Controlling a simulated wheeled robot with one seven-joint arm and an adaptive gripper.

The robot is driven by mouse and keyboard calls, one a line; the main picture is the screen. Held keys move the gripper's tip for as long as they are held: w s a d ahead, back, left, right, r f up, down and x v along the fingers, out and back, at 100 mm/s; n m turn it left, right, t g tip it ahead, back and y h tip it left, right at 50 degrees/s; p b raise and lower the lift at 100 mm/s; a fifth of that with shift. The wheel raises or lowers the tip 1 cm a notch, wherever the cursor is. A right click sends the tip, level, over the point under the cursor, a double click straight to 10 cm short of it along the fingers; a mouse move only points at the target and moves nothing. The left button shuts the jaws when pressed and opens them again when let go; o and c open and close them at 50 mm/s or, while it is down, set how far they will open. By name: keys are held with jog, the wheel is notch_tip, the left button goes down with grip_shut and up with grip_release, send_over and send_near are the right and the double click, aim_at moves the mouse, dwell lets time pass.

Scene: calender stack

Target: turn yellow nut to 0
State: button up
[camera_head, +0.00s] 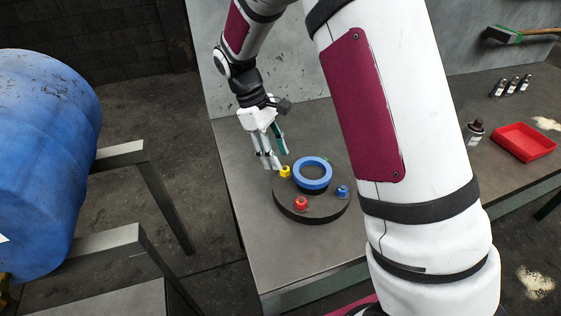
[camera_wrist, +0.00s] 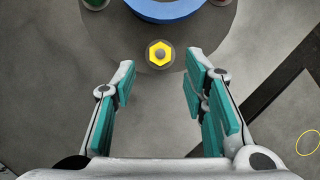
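The yellow nut (camera_head: 285,171) sits near the left edge of a dark round base (camera_head: 316,214) on the table. In the wrist view the yellow nut (camera_wrist: 160,54) is a hexagon with a grey centre, just beyond the fingertips and roughly centred between them. My gripper (camera_head: 275,163) is over the left side of the base, by the yellow nut. In the wrist view its two teal-padded fingers (camera_wrist: 160,75) are spread apart with nothing between them. No numbers or marks are readable around the nut.
A blue ring (camera_head: 312,165) stands at the middle of the base. A red nut (camera_head: 301,204) and a blue nut (camera_head: 342,192) sit on the same base. A red tray (camera_head: 524,142) and a dark bottle (camera_head: 474,133) are at the right. The table left of the base is clear.

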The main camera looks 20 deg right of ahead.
aim_at(285, 167)
jog(key=shift+x, duration=1.7)
jog(key=shift+r, duration=0.1)
grip_shut()
jog(key=m, duration=0.1)
jog(key=m+y, duration=0.1)
jog(key=m, duration=0.1)
jog(key=m+g, duration=0.1)
jog(key=shift+w+d, duration=0.1)
jog(key=shift+d, duration=0.15)
jog(key=m+y, duration=0.1)
jog(key=m, duration=0.3)
jog(key=shift+d+y, duration=0.2)
jog(key=shift+y, duration=0.2)
jog(key=m+y, duration=0.1)
jog(key=m, duration=0.2)
jog(key=shift+d+m, duration=0.15)
jog(key=shift+m, duration=0.25)
jog(key=shift+d+m+t+y, duration=0.15)
jog(key=shift+m+y, duration=0.3)
jog(key=shift+m, duration=0.5)
jog(key=shift+d+m+t+y, duration=0.15)
jog(key=shift+m+y, duration=0.3)
jog(key=shift+m, duration=0.5)
